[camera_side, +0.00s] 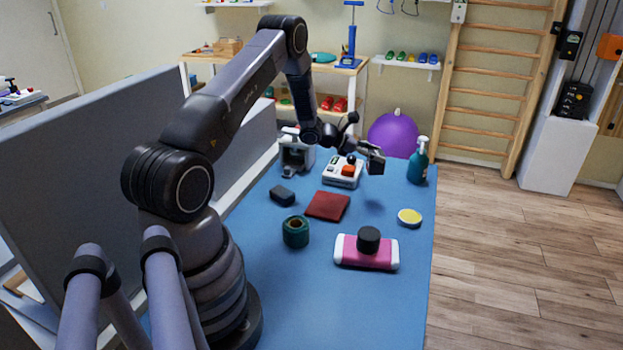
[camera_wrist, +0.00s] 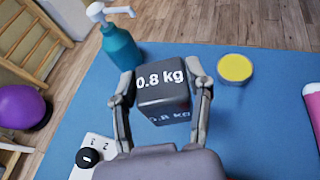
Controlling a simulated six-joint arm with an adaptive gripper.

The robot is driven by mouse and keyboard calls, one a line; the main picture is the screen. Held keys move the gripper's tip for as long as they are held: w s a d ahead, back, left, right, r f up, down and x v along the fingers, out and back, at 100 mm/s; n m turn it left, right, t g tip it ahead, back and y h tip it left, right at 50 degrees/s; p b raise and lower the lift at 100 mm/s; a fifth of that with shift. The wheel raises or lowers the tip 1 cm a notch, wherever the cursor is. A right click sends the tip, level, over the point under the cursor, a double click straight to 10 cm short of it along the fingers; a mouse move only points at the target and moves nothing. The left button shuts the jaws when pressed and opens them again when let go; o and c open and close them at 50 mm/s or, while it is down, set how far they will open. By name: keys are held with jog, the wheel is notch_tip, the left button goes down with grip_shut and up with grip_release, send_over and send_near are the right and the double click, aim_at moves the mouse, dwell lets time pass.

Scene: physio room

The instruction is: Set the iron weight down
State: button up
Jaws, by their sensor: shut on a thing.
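The iron weight is a dark grey block marked "0.8 kg" (camera_wrist: 162,93) and sits between the two fingers of my gripper (camera_wrist: 163,84) in the wrist view. The fingers press on its left and right sides. In the side view, my gripper (camera_side: 372,154) holds the weight (camera_side: 376,167) over the far part of the blue table (camera_side: 340,310), right of the white device with a red button (camera_side: 342,174). The weight appears raised above the table, with a soft shadow on the blue surface below it.
A yellow-topped tin (camera_side: 409,217), a dark red pad (camera_side: 327,206), a dark block (camera_side: 282,196), a green roll (camera_side: 295,232) and a pink-and-white item (camera_side: 350,252) lie nearer. Blue surface between pad and tin is clear.

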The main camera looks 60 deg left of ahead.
jog(key=shift+w+a+f, duration=0.3)
jog(key=shift+w+f, duration=0.4)
jog(key=shift+f, duration=0.75)
jog(key=shift+w+a+f, duration=0.3)
jog(key=shift+w+f, duration=0.4)
jog(key=shift+f, duration=0.7)
jog(key=shift+w+a+f, duration=0.3)
jog(key=shift+w+f, duration=0.4)
jog(key=shift+f, duration=0.75)
jog(key=o, duration=1.2)
jog(key=shift+f, duration=0.2)
jog(key=shift+o, duration=0.2)
